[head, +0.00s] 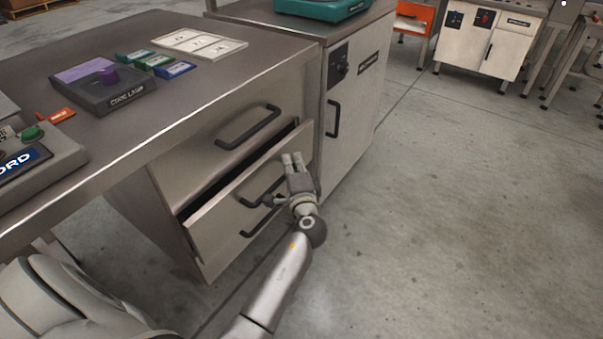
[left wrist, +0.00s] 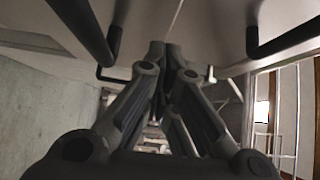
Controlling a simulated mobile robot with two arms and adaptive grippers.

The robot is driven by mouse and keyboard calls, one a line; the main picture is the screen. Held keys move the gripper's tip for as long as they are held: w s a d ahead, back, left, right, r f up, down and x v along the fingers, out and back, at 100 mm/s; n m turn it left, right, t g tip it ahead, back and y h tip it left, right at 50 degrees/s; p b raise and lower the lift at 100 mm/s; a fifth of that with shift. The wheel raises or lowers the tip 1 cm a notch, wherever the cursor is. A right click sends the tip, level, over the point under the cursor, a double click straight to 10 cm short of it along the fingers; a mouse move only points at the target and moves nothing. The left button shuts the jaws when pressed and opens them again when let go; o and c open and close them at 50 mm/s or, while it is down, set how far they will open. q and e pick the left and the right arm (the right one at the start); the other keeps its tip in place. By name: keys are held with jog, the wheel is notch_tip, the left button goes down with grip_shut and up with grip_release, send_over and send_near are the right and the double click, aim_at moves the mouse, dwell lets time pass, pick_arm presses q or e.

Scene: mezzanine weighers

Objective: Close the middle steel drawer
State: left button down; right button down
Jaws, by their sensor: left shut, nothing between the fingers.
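The middle steel drawer (head: 225,218) sits under the steel worktop and stands partly pulled out, with a dark gap along its top edge. Its black bar handle (head: 261,191) is on its front. The top drawer (head: 213,160) above it looks flush. Another black handle shows just below; where the lower drawer's front begins is unclear. My left gripper (head: 292,159) is shut and empty, with its fingertips at the right part of the drawer front, right of the handle. Contact cannot be told. In the left wrist view the fingers (left wrist: 168,50) are together before a pale panel, between dark bars.
On the worktop (head: 215,88) lie a purple-topped device (head: 103,88), small coloured blocks and a white card tray (head: 199,43). A steel cabinet (head: 357,100) with a black handle stands right of the drawers. The floor (head: 430,220) to the right is clear.

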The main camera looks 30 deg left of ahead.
aim_at(278, 152)
pick_arm(q)
jog(key=shift+a, duration=1)
jog(key=shift+w+a, duration=0.15)
jog(key=shift+a, duration=1.15)
jog(key=shift+d, duration=0.1)
